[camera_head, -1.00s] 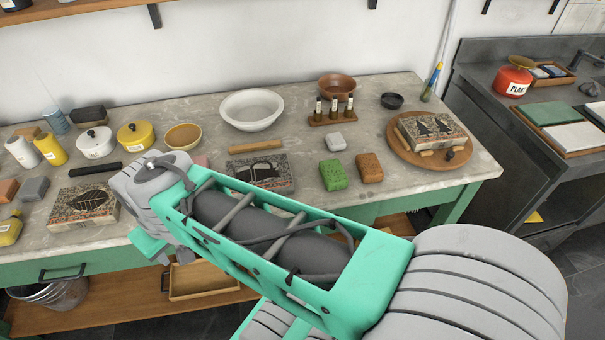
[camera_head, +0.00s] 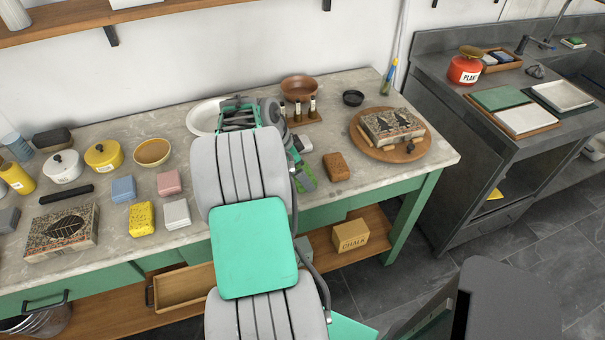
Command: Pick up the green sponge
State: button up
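The green sponge (camera_head: 307,178) lies on the grey stone worktop, just left of the brown sponge (camera_head: 336,166). Only part of it shows, because my arm covers its left side. My arm reaches over the table, and my gripper (camera_head: 297,167) is at the sponge's far left side, largely hidden behind my arm. I cannot tell whether its fingers are open or shut, or whether they touch the sponge.
A round wooden board (camera_head: 362,143) with an engraved stone stands to the right. Yellow (camera_head: 141,219), white (camera_head: 177,214), pink and blue blocks lie left of my arm.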

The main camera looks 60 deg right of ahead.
jog(key=shift+x, duration=1.05)
jog(key=shift+c, duration=0.6)
jog(key=shift+w, duration=0.1)
jog(key=c, duration=1)
